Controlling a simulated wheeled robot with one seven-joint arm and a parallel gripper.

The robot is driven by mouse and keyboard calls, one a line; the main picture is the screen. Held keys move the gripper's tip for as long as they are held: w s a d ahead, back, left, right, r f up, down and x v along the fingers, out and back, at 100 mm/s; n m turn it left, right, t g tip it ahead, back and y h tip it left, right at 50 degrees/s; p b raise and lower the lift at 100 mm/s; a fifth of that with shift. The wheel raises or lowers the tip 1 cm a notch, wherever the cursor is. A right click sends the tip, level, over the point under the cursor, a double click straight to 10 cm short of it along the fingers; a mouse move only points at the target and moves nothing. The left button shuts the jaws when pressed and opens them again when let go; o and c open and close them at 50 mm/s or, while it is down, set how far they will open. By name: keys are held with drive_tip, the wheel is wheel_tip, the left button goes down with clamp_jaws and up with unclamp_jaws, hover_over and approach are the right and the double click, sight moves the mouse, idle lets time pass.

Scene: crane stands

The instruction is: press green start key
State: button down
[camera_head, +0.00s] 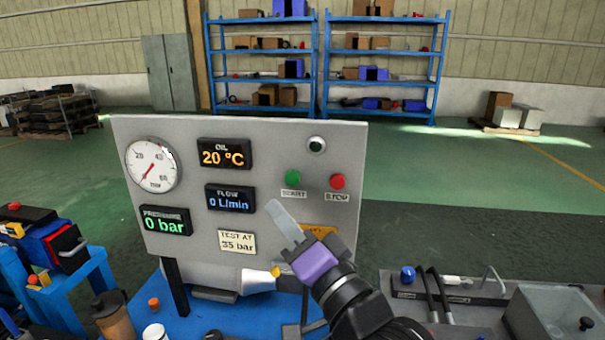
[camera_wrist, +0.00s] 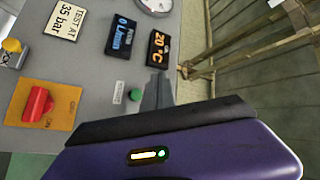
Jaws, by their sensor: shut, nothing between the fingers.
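The green start key (camera_head: 293,178) is a round button on the right half of the grey upright panel (camera_head: 240,140), above a START label. It also shows in the wrist view (camera_wrist: 134,95), just left of my fingers. My gripper (camera_head: 273,206) has a purple body and pale fingers, shut and empty. Its fingertips are in front of the panel, below and left of the key in the head view, and look apart from it. In the wrist view the fingers (camera_wrist: 159,78) point up past the key's right side. The gap to the panel is hard to judge.
A red stop key (camera_head: 338,181) sits right of the green one. Displays read 20 °C, 0 L/min and 0 bar, beside a round gauge (camera_head: 152,165). An orange plate with a red handle (camera_wrist: 37,103) is low on the panel.

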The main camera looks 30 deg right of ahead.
sight(293, 178)
drive_tip(key=shift+f+m, duration=0.25)
drive_tip(key=shift+m, duration=0.05)
drive_tip(key=shift+d, duration=0.1)
drive_tip(key=shift+w+d+b, duration=0.55)
drive_tip(key=shift+w+d, duration=0.3)
drive_tip(key=shift+w, duration=0.3)
drive_tip(key=shift+w+d+b, duration=0.55)
drive_tip(key=shift+w+d, duration=0.3)
drive_tip(key=shift+w, duration=0.35)
drive_tip(key=shift+w+d+b, duration=0.55)
drive_tip(key=shift+w+d, duration=0.3)
drive_tip(key=shift+w, duration=0.3)
drive_tip(key=shift+w+d, duration=0.25)
drive_tip(key=shift+w, duration=0.1)
